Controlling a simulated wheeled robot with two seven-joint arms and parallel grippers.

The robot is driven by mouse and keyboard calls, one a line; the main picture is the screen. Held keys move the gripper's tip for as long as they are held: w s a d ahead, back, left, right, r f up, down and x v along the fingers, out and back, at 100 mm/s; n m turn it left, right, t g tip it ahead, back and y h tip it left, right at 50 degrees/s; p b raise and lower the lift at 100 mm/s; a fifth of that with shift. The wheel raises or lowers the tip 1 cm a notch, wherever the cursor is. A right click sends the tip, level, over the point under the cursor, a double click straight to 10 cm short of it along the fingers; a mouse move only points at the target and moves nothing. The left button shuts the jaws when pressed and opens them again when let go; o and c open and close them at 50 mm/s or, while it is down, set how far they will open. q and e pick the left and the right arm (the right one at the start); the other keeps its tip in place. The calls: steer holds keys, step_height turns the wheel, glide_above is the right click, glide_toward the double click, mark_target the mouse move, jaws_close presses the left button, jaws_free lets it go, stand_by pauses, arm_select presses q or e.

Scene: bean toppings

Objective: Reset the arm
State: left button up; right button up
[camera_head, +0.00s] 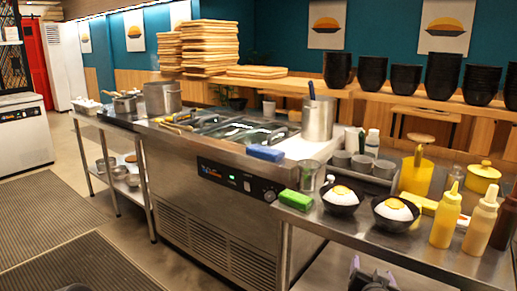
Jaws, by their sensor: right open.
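My right gripper (374,276) shows at the bottom edge, right of centre, in front of and below the steel side table (335,238). Its jaws are open, with nothing visible between them; its lower part is cut off by the frame. My left gripper is not in view; only a small dark shape shows at the bottom left edge. Two black bowls with white food and a yellow top, the left bowl (342,208) and the right bowl (390,223), stand on the side table above my right gripper.
A yellow squeeze bottle (445,216), a cream squeeze bottle (481,225) and a yellow pot (483,178) stand right of the bowls. A green block (296,200) lies at the table's left end. The steel counter (215,210) extends left. Floor is open at the left.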

steer(key=s+a+f+n+g+y+p, duration=0.2)
steer(key=s+a+f+g+y, duration=0.15)
steer(key=s+a+f, duration=0.4)
steer(key=s+a+f+n+g+y+p, duration=0.1)
steer(key=s+a+f+g+y+p, duration=0.3)
steer(key=a+f, duration=0.55)
steer(key=s+a+f+g+p, duration=0.1)
steer(key=s+f+g, duration=0.1)
steer(key=s, duration=0.5)
steer(key=s+a+f+n+g+y+p, duration=0.1)
steer(key=s+a+f, duration=0.1)
steer(key=s, duration=0.5)
steer(key=s+a+f+n+g+p, duration=0.1)
steer(key=s+a+f+g+p, duration=0.1)
steer(key=s+f, duration=0.2)
steer(key=s, duration=0.3)
steer(key=shift+s+a+f+g, duration=0.15)
steer(key=shift+s+f+g, duration=0.1)
steer(key=shift+f+g, duration=0.1)
steer(key=shift+y, duration=0.25)
